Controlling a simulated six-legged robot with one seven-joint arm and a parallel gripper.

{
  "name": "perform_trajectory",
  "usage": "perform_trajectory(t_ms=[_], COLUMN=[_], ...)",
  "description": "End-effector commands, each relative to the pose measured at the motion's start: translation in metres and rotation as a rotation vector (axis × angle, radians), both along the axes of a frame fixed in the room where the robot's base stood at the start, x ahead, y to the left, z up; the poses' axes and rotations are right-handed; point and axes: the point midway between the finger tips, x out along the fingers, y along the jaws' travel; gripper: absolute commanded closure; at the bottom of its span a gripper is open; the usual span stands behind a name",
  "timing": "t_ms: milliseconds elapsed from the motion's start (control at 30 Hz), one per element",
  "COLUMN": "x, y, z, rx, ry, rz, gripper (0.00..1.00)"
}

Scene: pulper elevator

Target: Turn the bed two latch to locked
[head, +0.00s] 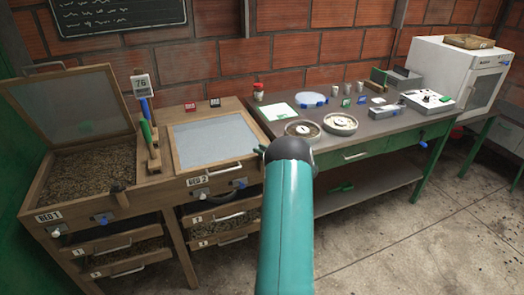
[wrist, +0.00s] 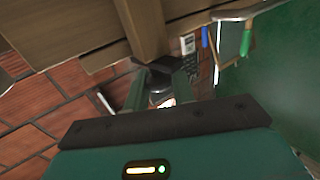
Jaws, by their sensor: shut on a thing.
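Bed two (head: 215,140) is the wooden box with a pale glazed lid, lying flat in the head view. The bed two latch (head: 240,183), with a blue end, sits on its front face at the right, beside my arm. In the head view my gripper is hidden behind my teal arm. In the wrist view my gripper (wrist: 163,77) reaches toward brown wood. Its fingers are close together, shut on what appears to be the latch. The held part is mostly hidden between the dark fingertips, so its angle cannot be told.
Bed one (head: 92,165) stands at the left with its lid raised. Brushes (head: 150,145) stand between the beds. Drawers (head: 217,222) lie below bed two. A green-framed bench (head: 370,135) with dishes stands at the right. The concrete floor (head: 420,230) is clear at front right.

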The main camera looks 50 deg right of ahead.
Motion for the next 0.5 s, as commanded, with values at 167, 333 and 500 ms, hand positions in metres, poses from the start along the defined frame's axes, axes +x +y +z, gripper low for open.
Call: perform_trajectory(t_ms=[167, 333, 500], x=[-0.0006, 0.0000, 0.0002], y=[-0.0014, -0.0007, -0.0005], z=[-0.0002, 0.0001, 0.0005], rx=[-0.003, -0.003, -0.003], ry=[-0.001, 0.000, -0.001], rz=[0.122, 0.201, 0.243], gripper=[0.98, 0.98, 0.98])
